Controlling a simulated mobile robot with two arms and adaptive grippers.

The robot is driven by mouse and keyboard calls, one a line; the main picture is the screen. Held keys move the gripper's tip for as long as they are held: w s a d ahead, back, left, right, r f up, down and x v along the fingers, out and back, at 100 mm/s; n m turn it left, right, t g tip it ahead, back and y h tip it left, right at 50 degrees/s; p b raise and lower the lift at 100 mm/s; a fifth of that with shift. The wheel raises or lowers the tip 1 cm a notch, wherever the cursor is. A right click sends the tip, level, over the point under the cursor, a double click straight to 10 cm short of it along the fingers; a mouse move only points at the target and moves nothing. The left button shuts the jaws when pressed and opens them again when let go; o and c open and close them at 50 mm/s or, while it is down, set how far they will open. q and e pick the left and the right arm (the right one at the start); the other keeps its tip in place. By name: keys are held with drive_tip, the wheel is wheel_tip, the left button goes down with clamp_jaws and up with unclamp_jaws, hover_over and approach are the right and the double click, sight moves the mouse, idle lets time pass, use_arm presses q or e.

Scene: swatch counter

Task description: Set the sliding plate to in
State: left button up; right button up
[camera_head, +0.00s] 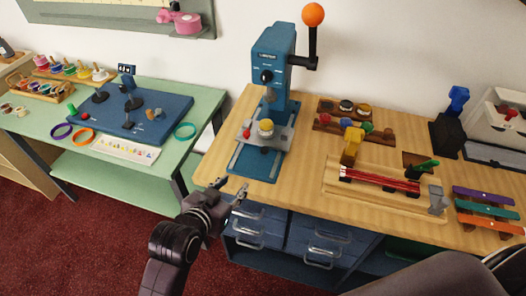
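A blue button press (277,55) stands on the wooden counter, with an orange ball (313,14) on its raised lever. The grey sliding plate (282,136) sits low on the press, above its blue base. It reaches out in front of the column, and its exact slide position is hard to tell. A pale yellow round piece (266,126) is on the plate, and a small red knob (246,133) shows at its left. My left gripper (234,186) is open and empty, at the counter's front edge, below and left of the plate. My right gripper is out of view.
Right of the press are a rack of stamps (345,121), a wooden tray with red rods (372,179) and coloured bars (484,210). A green table (109,184) stands left across a gap. Blue drawers (319,240) are under the counter.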

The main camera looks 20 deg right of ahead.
use_arm(q)
drive_tip(key=m+h, duration=0.2)
approach(263, 152)
drive_tip(key=shift+w+d+f+t, duration=0.3)
drive_tip(key=shift+w+d+f, duration=0.2)
drive_tip(key=shift+w+d, duration=0.3)
drive_tip(key=shift+x, duration=3.7)
drive_tip(key=shift+s, duration=0.1)
drive_tip(key=shift+f, duration=0.1)
clamp_jaws()
